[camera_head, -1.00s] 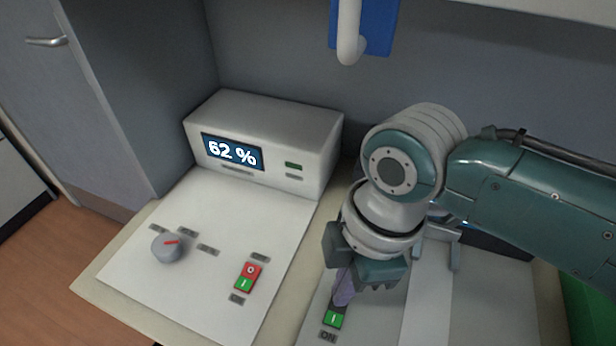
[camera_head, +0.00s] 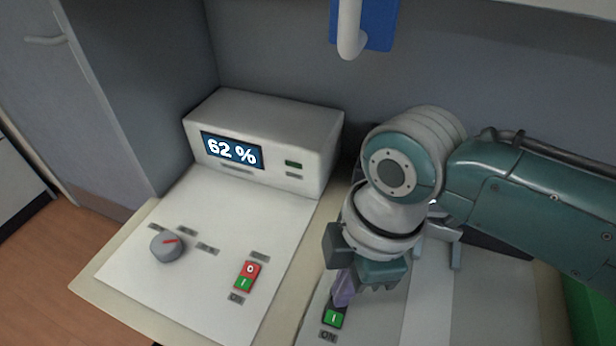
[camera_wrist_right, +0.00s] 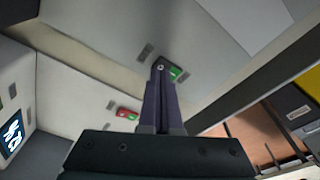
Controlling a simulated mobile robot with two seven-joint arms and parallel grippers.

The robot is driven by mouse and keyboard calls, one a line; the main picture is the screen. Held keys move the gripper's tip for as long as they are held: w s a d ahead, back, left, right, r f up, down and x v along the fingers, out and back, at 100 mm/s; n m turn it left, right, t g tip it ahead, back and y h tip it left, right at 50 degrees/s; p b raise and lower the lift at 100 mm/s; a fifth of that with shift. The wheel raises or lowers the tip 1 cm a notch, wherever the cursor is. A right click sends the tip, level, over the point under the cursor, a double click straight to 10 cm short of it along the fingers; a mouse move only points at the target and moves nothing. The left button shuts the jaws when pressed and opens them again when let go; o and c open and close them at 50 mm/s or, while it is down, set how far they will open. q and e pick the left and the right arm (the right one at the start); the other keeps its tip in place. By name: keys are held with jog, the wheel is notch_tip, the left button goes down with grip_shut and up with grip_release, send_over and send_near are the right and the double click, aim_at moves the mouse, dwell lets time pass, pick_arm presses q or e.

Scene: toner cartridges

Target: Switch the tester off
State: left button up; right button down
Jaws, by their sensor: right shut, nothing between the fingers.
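A grey box with a lit display (camera_head: 232,151) reading "62 %" stands at the back of the left white panel. That panel has a rocker switch (camera_head: 247,277) with a red "0" half and a green "I" half. The right panel has a second rocker switch (camera_head: 334,318); its green "I" half shows above an "ON" label. My right gripper (camera_head: 343,300) is shut and empty, its fingertips at the upper half of this second switch and hiding it. In the wrist view the fingertips (camera_wrist_right: 160,66) are beside the green half (camera_wrist_right: 176,74); contact is unclear. My left gripper is not in view.
A white curved pipe (camera_head: 349,35) hangs before a blue plate above. A grey cabinet (camera_head: 100,90) stands at left. The left panel's middle is clear.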

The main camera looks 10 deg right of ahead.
jog(key=shift+f+b, duration=0.45)
jog(key=shift+f, duration=0.15)
dwell(0.3)
notch_tip(320, 180, up, 7)
jog(key=p, duration=0.7)
jog(key=shift+p, duration=0.35)
